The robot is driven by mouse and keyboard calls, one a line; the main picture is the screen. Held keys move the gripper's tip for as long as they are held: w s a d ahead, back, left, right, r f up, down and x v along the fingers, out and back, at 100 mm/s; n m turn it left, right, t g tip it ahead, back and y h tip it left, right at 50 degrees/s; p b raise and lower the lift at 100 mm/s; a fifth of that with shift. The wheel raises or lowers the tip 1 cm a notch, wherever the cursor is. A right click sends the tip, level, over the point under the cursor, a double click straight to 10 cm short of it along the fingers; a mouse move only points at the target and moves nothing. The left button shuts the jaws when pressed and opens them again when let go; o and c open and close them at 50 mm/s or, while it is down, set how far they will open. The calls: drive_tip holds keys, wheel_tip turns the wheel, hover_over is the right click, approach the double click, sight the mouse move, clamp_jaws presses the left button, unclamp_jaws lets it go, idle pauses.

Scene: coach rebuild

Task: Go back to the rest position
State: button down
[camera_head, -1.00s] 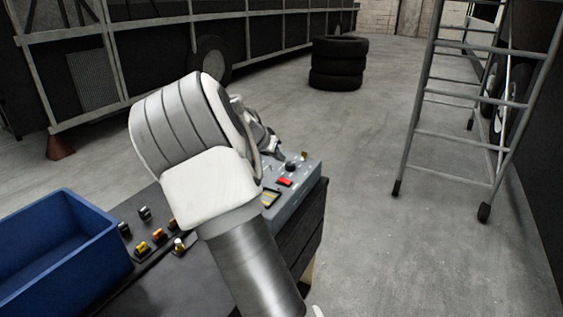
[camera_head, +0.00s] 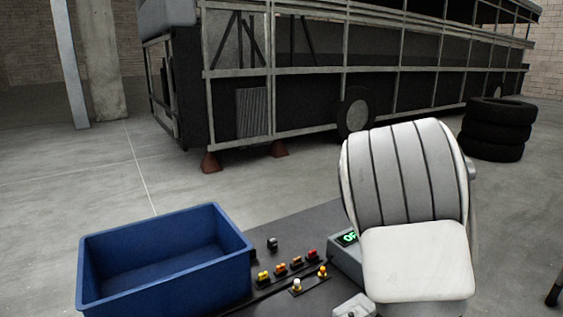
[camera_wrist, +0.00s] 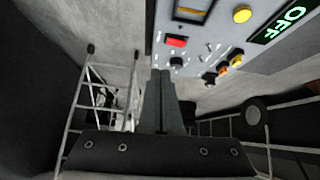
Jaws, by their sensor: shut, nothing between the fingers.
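My gripper (camera_wrist: 164,80) shows in the wrist view with its two dark fingers side by side, closed and empty. Its tips are in front of a grey control box (camera_wrist: 222,50) with a red button, a yellow button, knobs and a lit green OFF display (camera_wrist: 285,24). Whether the tips touch the box cannot be told. In the head view my white arm hides my gripper and most of the control box (camera_head: 343,262). The OFF display (camera_head: 348,238) is partly visible left of my arm.
A blue bin (camera_head: 165,262) and several small coloured parts (camera_head: 282,270) are on the dark bench (camera_head: 310,222). A bus frame (camera_head: 300,75) and stacked tyres (camera_head: 497,128) stand behind. A ladder (camera_wrist: 95,105) shows in the wrist view. The floor left of the bench is clear.

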drive_tip(key=s+a+r+n+y, duration=0.2)
drive_tip(key=s+a+n, duration=0.1)
drive_tip(key=s+a, duration=0.4)
drive_tip(key=s+a+r+n+t+y+p, duration=0.1)
drive_tip(key=s+a+n, duration=0.3)
drive_tip(key=s+a, duration=0.4)
drive_tip(key=s+a+r+n+y, duration=0.3)
drive_tip(key=s+a, duration=0.4)
drive_tip(key=s, duration=0.9)
drive_tip(key=shift+s+a+r+n+t+y+p, duration=0.2)
drive_tip(key=shift+s+r+n+t+y+p, duration=0.15)
drive_tip(key=shift+r+n, duration=0.2)
